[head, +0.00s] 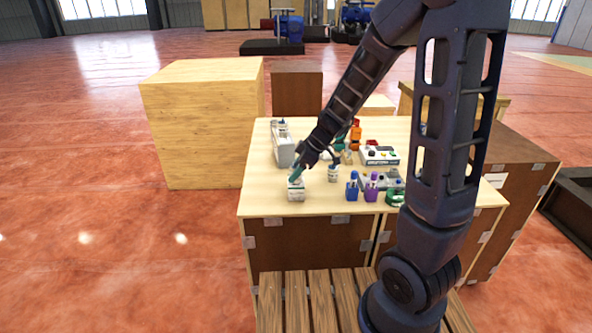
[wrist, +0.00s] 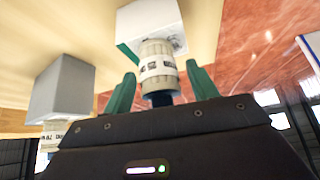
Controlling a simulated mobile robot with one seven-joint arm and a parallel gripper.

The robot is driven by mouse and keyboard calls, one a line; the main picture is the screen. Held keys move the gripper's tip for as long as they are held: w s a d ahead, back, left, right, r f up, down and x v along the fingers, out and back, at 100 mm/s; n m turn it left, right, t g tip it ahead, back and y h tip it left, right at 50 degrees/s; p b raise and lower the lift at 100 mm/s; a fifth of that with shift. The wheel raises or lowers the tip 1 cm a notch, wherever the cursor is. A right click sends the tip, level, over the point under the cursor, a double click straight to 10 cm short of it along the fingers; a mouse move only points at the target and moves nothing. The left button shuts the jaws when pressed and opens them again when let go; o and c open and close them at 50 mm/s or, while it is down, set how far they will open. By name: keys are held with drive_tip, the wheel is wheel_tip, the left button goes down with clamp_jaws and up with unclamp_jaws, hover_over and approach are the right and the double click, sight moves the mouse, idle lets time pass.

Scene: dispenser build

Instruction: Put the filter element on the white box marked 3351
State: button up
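The filter element (wrist: 158,66) is a beige cylinder with a label band and a dark near end. In the wrist view it stands against the face of the white box (wrist: 150,22), which has a green patch at one edge. In the head view the white box (head: 296,194) sits at the table's front left, with the small filter element on top, partly hidden. My gripper (head: 296,175) is right above it. In the wrist view the green fingers of my gripper (wrist: 161,70) are spread either side of the filter element, with narrow gaps. The number 3351 is not readable.
A small white container (head: 333,173) stands just right of the box. Blue (head: 352,190) and purple (head: 371,190) bottles stand farther right. A grey-white unit (head: 283,146) is behind. The table (head: 262,200) is bare at its front left corner.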

drive_tip(key=shift+r, duration=0.1)
drive_tip(key=shift+d+r, duration=0.1)
drive_tip(key=shift+r, duration=0.15)
drive_tip(key=w+v, duration=0.1)
drive_tip(key=v, duration=0.9)
drive_tip(key=s+d+r+m+t+h, duration=0.1)
drive_tip(key=s+d+r+m+h, duration=0.2)
drive_tip(key=s+d+m, duration=0.5)
drive_tip(key=s+d+r+m+t+h, duration=0.2)
drive_tip(key=s+d+r+m, duration=0.3)
drive_tip(key=s+d+m, duration=0.3)
drive_tip(key=shift+s+d+r+t+h, duration=0.35)
drive_tip(key=shift+s+d+h, duration=0.4)
drive_tip(key=shift+d, duration=0.45)
drive_tip(key=shift+w, duration=0.1)
idle(3.8)
